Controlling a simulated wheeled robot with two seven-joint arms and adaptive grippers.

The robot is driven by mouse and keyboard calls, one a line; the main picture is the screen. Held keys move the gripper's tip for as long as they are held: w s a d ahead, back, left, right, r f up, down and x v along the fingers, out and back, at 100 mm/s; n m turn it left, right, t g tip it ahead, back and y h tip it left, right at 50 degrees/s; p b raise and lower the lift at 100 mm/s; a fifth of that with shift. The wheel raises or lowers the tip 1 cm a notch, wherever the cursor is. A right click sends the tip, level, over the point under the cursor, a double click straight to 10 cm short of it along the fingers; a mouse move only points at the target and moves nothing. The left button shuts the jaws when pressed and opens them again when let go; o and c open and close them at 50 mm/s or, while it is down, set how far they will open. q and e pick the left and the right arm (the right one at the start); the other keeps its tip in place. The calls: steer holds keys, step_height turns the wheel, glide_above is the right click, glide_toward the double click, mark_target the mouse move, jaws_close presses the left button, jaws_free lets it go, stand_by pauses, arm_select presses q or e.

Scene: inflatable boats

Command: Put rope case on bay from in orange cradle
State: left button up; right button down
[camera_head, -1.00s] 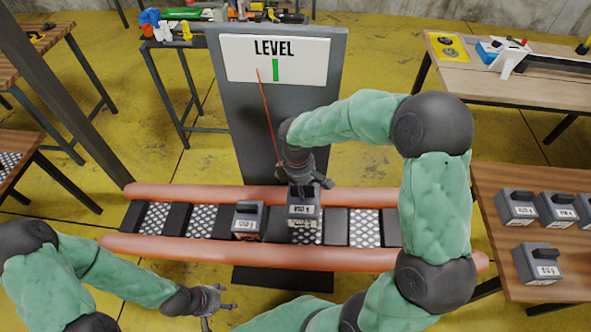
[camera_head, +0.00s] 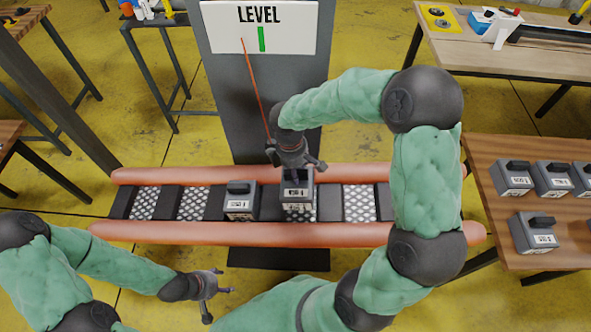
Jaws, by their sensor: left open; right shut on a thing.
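The orange cradle (camera_head: 145,232) is a pair of long orange tubes with a row of dark and white-patterned bays between them. My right gripper (camera_head: 297,176) is shut on a grey case (camera_head: 297,196) with a white label, at the cradle right of centre. I cannot tell whether this case rests on the bay or hangs just above it. Another grey labelled case (camera_head: 240,205) sits in the cradle to its left. The labels are too small to read surely. My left gripper (camera_head: 216,287) is open and empty in front of the cradle.
A wooden table (camera_head: 490,222) at the right holds several similar grey cases (camera_head: 535,232). A grey panel behind the cradle carries a LEVEL sign (camera_head: 259,28) with a green mark and a thin red pointer (camera_head: 257,85). Patterned bays (camera_head: 359,203) right of the held case are empty.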

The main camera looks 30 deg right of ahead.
steer(key=shift+d+f+b, duration=0.15)
steer(key=shift+f+b, duration=1.2)
steer(key=shift+f, duration=0.25)
steer(key=shift+s+d+f+b, duration=0.1)
steer(key=shift+f+b, duration=0.55)
steer(key=shift+f, duration=0.45)
steer(key=shift+s+d+f+b, duration=0.1)
steer(key=shift+f+b, duration=0.55)
steer(key=shift+f, duration=0.45)
steer(key=c, duration=0.8)
jaws_free()
steer(key=shift+f, duration=0.1)
steer(key=r, duration=0.8)
steer(key=a+r, duration=0.1)
steer(key=r, duration=0.3)
steer(key=shift+w, duration=0.35)
